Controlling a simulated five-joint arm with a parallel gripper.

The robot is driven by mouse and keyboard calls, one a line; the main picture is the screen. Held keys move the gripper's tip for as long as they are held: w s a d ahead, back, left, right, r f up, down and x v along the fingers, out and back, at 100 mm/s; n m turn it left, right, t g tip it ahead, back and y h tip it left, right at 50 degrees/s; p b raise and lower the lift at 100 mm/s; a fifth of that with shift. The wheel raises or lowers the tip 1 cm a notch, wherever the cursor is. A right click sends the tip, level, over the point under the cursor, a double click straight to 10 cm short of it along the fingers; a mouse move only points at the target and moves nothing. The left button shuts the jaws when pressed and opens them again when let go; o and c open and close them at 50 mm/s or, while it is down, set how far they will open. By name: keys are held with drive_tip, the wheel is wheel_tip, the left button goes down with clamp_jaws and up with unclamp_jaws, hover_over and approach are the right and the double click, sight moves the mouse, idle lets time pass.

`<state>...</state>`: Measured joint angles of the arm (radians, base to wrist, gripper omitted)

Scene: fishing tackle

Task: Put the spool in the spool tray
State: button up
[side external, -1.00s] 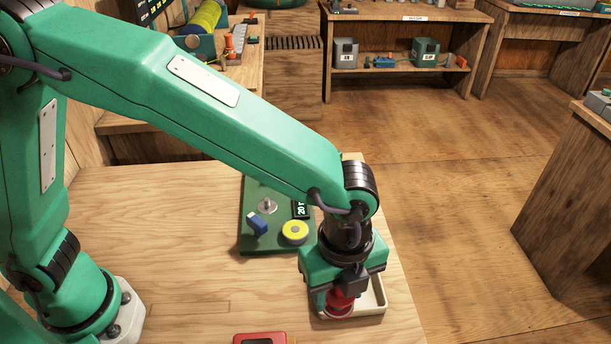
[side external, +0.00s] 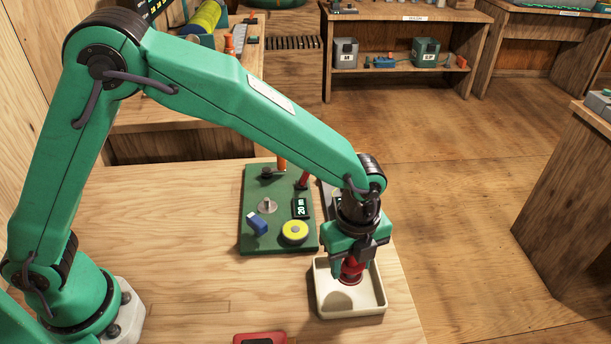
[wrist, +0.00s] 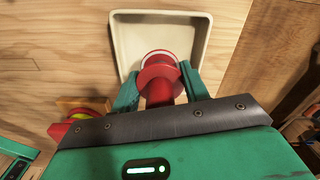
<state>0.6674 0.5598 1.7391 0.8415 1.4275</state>
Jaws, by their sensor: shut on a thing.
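The spool (side external: 351,271) is red with wide flanges. My gripper (side external: 352,262) points down and is shut on it. In the wrist view the spool (wrist: 160,84) sits between the two green fingers (wrist: 160,77), with a pale ring at its far end. The spool tray (side external: 376,303) is a shallow cream box near the table's right edge. The spool is over the back half of the tray's opening; I cannot tell whether it touches the floor. The tray (wrist: 196,30) also shows behind the spool in the wrist view.
A green board (side external: 262,238) with a yellow-topped disc (side external: 295,232), a blue block and a small display lies left of the gripper. A red device (side external: 260,339) is at the front edge. The table's left part is clear. Another red and yellow-green item (wrist: 82,124) shows in the wrist view.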

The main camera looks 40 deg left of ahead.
sight(347, 286)
drive_tip(key=shift+f, duration=1.95)
drive_tip(key=shift+f, duration=0.1)
drive_tip(key=o, duration=1)
wheel_tip(347, 286, up, 12)
drive_tip(key=shift+r, duration=0.1)
drive_tip(key=shift+r, duration=0.1)
